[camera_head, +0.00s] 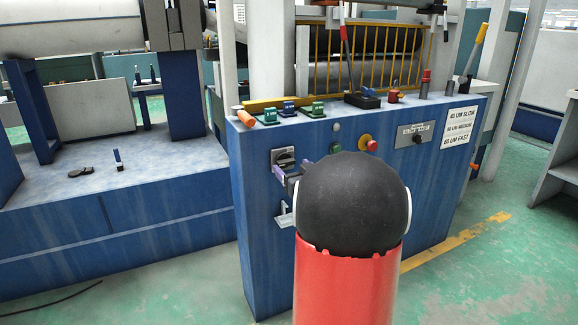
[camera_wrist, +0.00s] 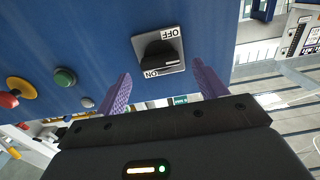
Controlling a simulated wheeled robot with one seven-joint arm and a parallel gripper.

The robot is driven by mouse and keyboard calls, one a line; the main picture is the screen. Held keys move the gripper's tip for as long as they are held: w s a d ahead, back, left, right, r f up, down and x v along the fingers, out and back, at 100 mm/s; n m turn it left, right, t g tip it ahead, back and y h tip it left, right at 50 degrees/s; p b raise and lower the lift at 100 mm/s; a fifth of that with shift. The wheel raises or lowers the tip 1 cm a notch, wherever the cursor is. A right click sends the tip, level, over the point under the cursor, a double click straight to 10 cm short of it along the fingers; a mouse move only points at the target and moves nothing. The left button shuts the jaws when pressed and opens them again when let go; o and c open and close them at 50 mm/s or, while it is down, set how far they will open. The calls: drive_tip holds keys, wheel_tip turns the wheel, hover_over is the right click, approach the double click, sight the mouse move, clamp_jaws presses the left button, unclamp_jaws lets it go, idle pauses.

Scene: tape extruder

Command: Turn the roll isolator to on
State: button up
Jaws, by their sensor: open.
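The roll isolator (camera_wrist: 158,50) is a black rotary knob on a grey square plate on the blue cabinet front. It also shows in the head view (camera_head: 284,155). In the wrist view its plate carries OFF at the upper right and ON at the lower left, both upside down. A white mark on the knob points right. My gripper (camera_wrist: 162,69) is open, with its purple fingers on either side of the knob in the picture. I see no finger touching the knob. In the head view my gripper (camera_head: 281,172) is just below the isolator, partly hidden by my arm.
On the cabinet (camera_head: 440,180) are a green button (camera_wrist: 65,77), a yellow-ringed red button (camera_wrist: 17,93) and a small selector panel (camera_head: 414,134). Levers and green switches stand on top. A grey bracket (camera_head: 285,217) sits below the isolator. Green floor lies in front.

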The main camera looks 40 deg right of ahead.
sight(285, 162)
drive_tip(key=shift+x, duration=1.25)
drive_tip(key=c, duration=1)
